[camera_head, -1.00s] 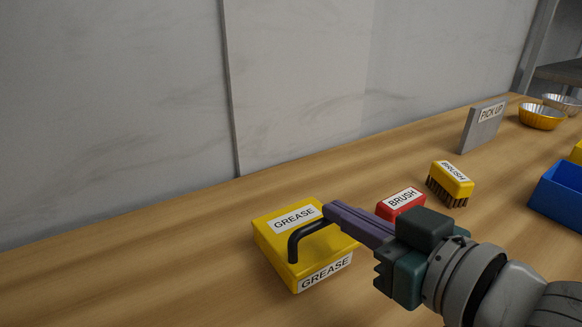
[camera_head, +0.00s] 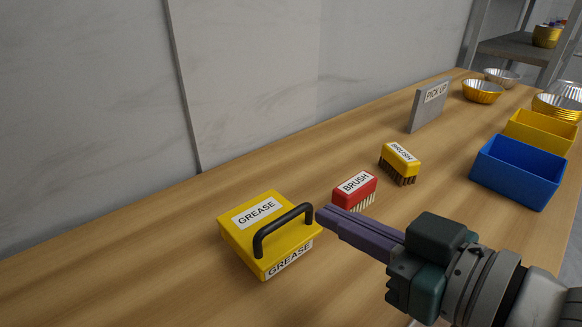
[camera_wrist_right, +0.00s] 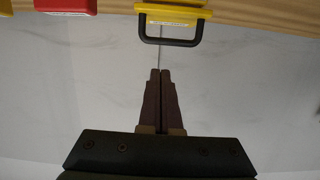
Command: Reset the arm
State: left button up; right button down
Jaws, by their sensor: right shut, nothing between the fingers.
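My right gripper (camera_head: 322,217) is shut with nothing between its purple fingers. In the head view its tips are just right of the yellow grease box (camera_head: 240,232) with its black handle (camera_head: 284,230). In the right wrist view the shut fingertips (camera_wrist_right: 160,72) point toward the handle (camera_wrist_right: 170,42), with a visible gap between them. The handle stands clear of the fingers. My left gripper does not show in either view.
A red brush (camera_head: 355,188) and a yellow brush (camera_head: 400,162) stand on the wooden counter beyond the gripper. A grey PICK UP sign (camera_head: 425,110), a blue bin (camera_head: 515,172), a yellow bin (camera_head: 540,132) and foil cups (camera_head: 482,92) stand farther right. The counter's left part is bare.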

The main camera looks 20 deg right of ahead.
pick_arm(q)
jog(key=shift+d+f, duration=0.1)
pick_arm(e)
jog(key=shift+s+d+f, duration=0.1)
jog(key=shift+s+d, duration=0.2)
jog(key=shift+s, duration=0.5)
jog(key=shift+s+d+f, duration=0.1)
jog(key=shift+s+d, duration=0.2)
jog(key=shift+s, duration=0.5)
jog(key=s+d+r+m+g+h+p, duration=0.2)
jog(key=s+r+g+h+p, duration=0.35)
jog(key=s+g+p, duration=0.65)
pick_arm(q)
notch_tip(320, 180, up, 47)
jog(key=p, duration=3.5)
pick_arm(e)
notch_tip(320, 180, up, 38)
jog(key=t, duration=0.1)
jog(key=shift+s+a+r+y, duration=0.15)
jog(key=shift+s+y, duration=0.2)
jog(key=shift+s, duration=0.1)
